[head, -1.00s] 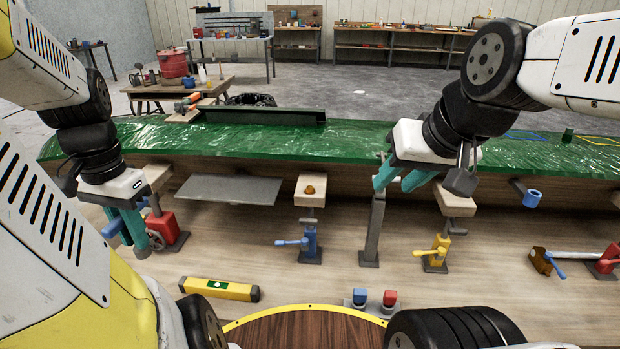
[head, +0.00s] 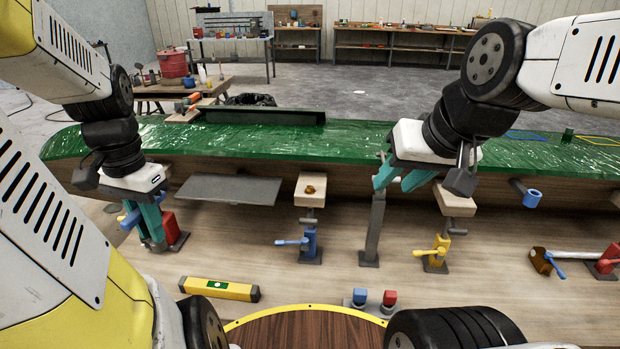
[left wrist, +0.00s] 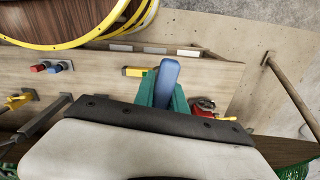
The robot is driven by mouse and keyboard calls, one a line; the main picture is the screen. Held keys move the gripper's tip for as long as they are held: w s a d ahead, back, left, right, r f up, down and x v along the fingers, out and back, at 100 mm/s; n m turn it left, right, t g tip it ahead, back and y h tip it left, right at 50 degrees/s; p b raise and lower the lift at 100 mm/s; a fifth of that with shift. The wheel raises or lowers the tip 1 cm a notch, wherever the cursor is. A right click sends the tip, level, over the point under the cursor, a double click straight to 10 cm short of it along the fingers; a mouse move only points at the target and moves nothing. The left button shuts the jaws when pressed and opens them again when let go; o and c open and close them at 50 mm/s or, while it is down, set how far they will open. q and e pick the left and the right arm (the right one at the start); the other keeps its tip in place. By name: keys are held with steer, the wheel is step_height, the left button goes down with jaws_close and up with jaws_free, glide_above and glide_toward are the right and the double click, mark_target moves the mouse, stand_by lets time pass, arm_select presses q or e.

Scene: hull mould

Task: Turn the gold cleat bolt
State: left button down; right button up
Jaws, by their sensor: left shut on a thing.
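The gold bolt (head: 309,190) sits on the front of a pale wooden block (head: 308,202) below the green hull's near edge, in the middle of the head view. My left gripper (head: 157,240) is to the left of it and well apart, fingers pointing down by a red clamp (head: 170,228). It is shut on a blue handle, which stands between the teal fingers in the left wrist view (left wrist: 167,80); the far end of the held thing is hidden. My right gripper (head: 402,182) is open near the top of a grey post (head: 374,235), right of the bolt.
The green hull (head: 250,140) spans the scene behind the blocks. A grey plate (head: 228,188) juts out between my left gripper and the bolt. A blue clamp (head: 309,240) stands under the bolt's block, a yellow clamp (head: 436,253) further right. A yellow level (head: 218,289) lies in front.

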arm_select(q)
steer(key=w+d+m, duration=0.5)
steer(key=w+d, duration=1)
steer(key=d, duration=0.4)
steer(key=shift+d+m, duration=0.2)
steer(key=shift+m, duration=0.1)
stand_by(6.0)
